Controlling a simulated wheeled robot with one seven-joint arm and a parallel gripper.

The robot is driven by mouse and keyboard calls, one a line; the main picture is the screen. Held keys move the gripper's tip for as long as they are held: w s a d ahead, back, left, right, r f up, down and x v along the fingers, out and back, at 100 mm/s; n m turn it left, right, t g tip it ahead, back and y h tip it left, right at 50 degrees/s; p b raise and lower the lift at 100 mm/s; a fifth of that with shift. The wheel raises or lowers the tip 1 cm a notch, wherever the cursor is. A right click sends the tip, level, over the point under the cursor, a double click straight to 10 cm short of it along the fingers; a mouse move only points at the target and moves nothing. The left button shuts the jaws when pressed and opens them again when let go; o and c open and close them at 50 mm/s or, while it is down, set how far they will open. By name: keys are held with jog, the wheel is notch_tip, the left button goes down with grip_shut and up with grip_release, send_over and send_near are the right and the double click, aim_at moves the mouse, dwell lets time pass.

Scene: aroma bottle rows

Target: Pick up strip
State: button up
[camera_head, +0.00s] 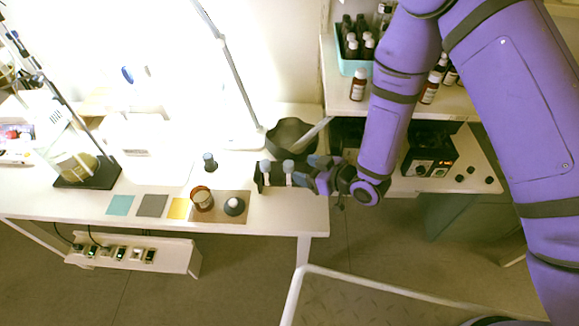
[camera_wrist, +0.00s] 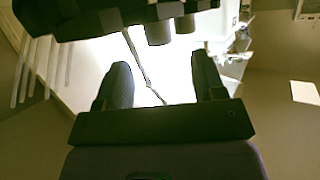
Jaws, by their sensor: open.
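I cannot clearly make out a strip in either view. My gripper (camera_head: 322,176) is at the right end of the white table, just right of a dark holder (camera_head: 276,187) with two grey-topped cylinders. In the wrist view its two dark fingers (camera_wrist: 163,80) are spread apart with nothing between them. The dark holder (camera_wrist: 100,20) crosses the top of that view, beyond the fingertips. Flat teal (camera_head: 120,205), grey (camera_head: 152,206) and yellow (camera_head: 180,209) pieces lie near the table's front edge.
A dark bowl (camera_head: 280,138) with a pale rod stands behind my gripper. Bottles and a teal bin (camera_head: 345,64) occupy the upper shelf. A stand (camera_head: 88,173) is at left.

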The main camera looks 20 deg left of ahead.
aim_at(289, 164)
jog(key=shift+x, duration=2.9)
jog(key=shift+w+r, duration=0.1)
jog(key=shift+r, duration=0.15)
jog(key=shift+c, duration=0.2)
jog(key=c, duration=0.8)
